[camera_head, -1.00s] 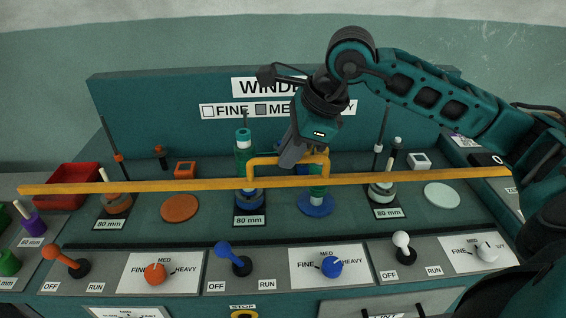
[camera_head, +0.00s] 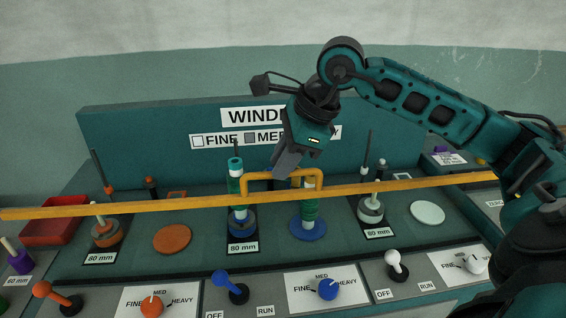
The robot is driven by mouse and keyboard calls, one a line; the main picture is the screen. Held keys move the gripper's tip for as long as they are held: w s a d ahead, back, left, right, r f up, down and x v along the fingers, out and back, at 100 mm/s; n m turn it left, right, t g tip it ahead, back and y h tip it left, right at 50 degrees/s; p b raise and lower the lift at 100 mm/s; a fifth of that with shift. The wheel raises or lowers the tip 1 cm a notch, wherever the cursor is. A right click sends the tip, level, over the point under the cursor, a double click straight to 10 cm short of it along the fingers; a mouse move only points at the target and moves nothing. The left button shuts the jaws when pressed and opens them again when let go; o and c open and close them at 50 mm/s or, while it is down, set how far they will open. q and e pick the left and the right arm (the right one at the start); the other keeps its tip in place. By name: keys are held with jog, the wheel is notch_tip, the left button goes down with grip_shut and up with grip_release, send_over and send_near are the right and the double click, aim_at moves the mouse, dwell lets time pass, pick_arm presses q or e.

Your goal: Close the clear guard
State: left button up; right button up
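The clear guard's yellow front bar (camera_head: 120,208) runs across the machine from left to right. Its clear panel cannot be made out. A yellow loop handle (camera_head: 316,171) rises from the middle of the bar. My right gripper (camera_head: 283,170) points down at the handle's top, its grey fingers overlapping it in the picture. The fingers show from one side, so I cannot tell whether they grip it. Behind the bar are several spindles, with green spools on a blue base (camera_head: 243,223) and a blue disc (camera_head: 308,230). My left gripper is out of view.
Front levers, including orange (camera_head: 55,297), blue (camera_head: 228,287) and white (camera_head: 397,264), stand beside dial knobs on the near panel. A red tray (camera_head: 50,232) is at the left. A tall sign panel (camera_head: 130,140) closes off the back.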

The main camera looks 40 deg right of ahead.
jog(key=o, duration=0.3)
jog(key=shift+f, duration=0.1)
jog(key=shift+o, duration=0.2)
jog(key=shift+s, duration=0.1)
jog(key=v, duration=1.3)
jog(key=shift+p, duration=0.45)
